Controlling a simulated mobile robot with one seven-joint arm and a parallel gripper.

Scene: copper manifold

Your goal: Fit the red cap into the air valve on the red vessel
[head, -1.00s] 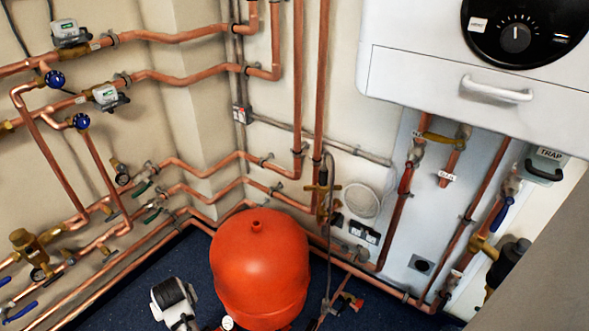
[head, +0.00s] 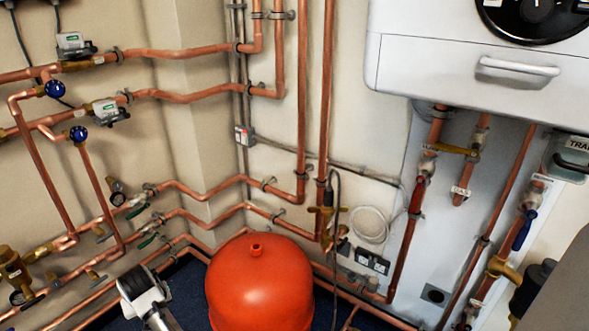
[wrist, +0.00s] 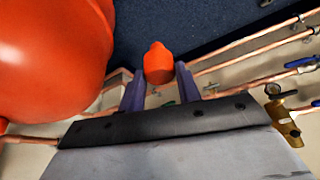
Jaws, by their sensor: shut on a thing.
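The red vessel (head: 260,285) stands on the floor at the bottom middle of the head view. Its air valve (head: 257,250) is a short red stub on the vessel's domed top. In the wrist view the vessel (wrist: 50,60) fills the upper left. My gripper (wrist: 160,75) is shut on the red cap (wrist: 158,62), which shows orange-red between the two purple fingers. The cap is apart from the vessel, to its right in the wrist view. The air valve cannot be made out there. In the head view my arm is left of the vessel; the fingers and cap cannot be seen.
Copper pipes (head: 215,190) run along the walls behind and left of the vessel. A white boiler (head: 450,75) hangs at the upper right, with pipes and valves below it. Dark blue floor (wrist: 215,30) shows beside the cap in the wrist view.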

